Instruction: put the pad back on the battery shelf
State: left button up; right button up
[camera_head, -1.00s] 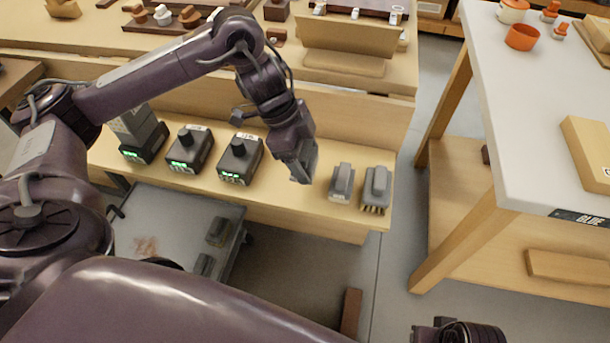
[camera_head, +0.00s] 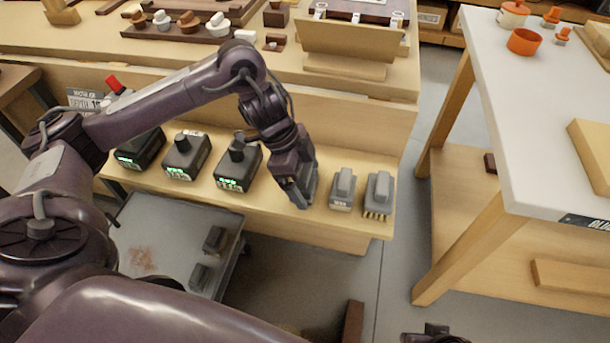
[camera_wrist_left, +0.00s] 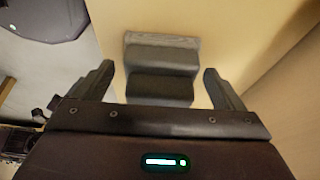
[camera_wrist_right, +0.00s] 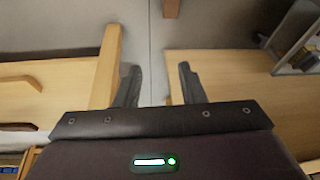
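A grey pad with a stepped top (camera_wrist_left: 162,72) shows in the left wrist view between the fingers of my left gripper (camera_wrist_left: 160,70), with the shelf behind it. The fingers are spread, and a narrow gap shows on each side of the pad. In the head view the left gripper (camera_head: 302,198) is low over the battery shelf (camera_head: 270,208) and hides most of this pad. I cannot tell whether the pad's base touches the shelf. My right gripper (camera_wrist_right: 159,72) is open and empty, over the floor.
Right of the left gripper stand a grey block (camera_head: 342,188) and a grey brush (camera_head: 379,193). Several dark batteries with green lights (camera_head: 238,168) stand to its left. A grey cart (camera_head: 165,240) is below the shelf. A white-topped table (camera_head: 525,120) is at right.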

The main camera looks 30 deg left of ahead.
pick_arm(q)
jog(key=shift+r, duration=0.2)
pick_arm(e)
jog(key=s+d+r+m+g+h+p, duration=0.1)
jog(key=s+d+g+p, duration=0.1)
jog(key=d+p, duration=0.2)
pick_arm(q)
jog(key=p+v, duration=0.2)
jog(key=v, duration=1)
pick_arm(e)
notch_tip(320, 180, down, 8)
jog(key=shift+w+d+r, duration=0.15)
jog(key=shift+w+d, duration=0.3)
pick_arm(q)
jog(key=shift+s+f, duration=0.1)
jog(key=shift+f, duration=0.05)
